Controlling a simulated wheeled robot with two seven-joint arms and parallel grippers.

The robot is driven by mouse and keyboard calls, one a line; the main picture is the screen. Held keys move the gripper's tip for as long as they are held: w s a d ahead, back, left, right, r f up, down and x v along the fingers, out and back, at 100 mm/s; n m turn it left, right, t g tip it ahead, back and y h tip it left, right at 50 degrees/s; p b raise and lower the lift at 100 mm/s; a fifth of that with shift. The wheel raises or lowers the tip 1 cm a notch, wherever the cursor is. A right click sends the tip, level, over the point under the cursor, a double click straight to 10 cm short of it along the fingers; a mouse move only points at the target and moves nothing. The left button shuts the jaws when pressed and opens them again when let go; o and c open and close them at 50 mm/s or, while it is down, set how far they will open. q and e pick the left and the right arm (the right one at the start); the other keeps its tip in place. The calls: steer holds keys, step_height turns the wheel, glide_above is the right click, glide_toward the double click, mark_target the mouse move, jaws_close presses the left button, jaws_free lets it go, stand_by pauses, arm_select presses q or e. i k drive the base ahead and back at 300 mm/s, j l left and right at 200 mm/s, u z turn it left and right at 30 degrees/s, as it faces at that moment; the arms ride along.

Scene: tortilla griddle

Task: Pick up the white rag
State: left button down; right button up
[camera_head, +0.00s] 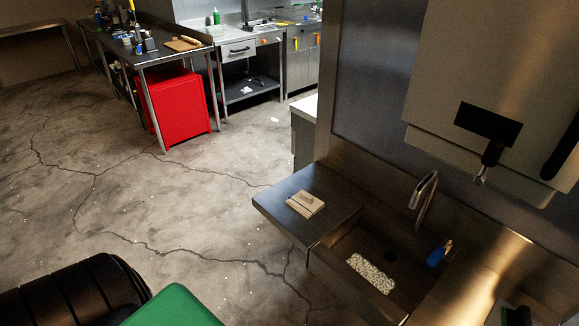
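A small, flat, cream-white folded cloth (305,203) lies on the steel counter (280,205) to the left of the sink, near the counter's front edge. A narrow darker piece seems to lie across it; I cannot tell what that is. A white speckled flat piece (370,272) lies in the sink basin (350,240); I cannot tell if it is cloth. Neither of my grippers shows in this view.
A curved faucet (424,189) rises behind the sink, with a blue bottle (437,255) to its right. A wall-mounted steel unit (490,90) overhangs the right side. A green surface (172,308) and black ribbed object (70,297) fill the lower left. The cracked floor (190,205) is mostly clear.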

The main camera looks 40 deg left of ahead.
mark_target(306, 204)
steer(key=u, duration=1.1)
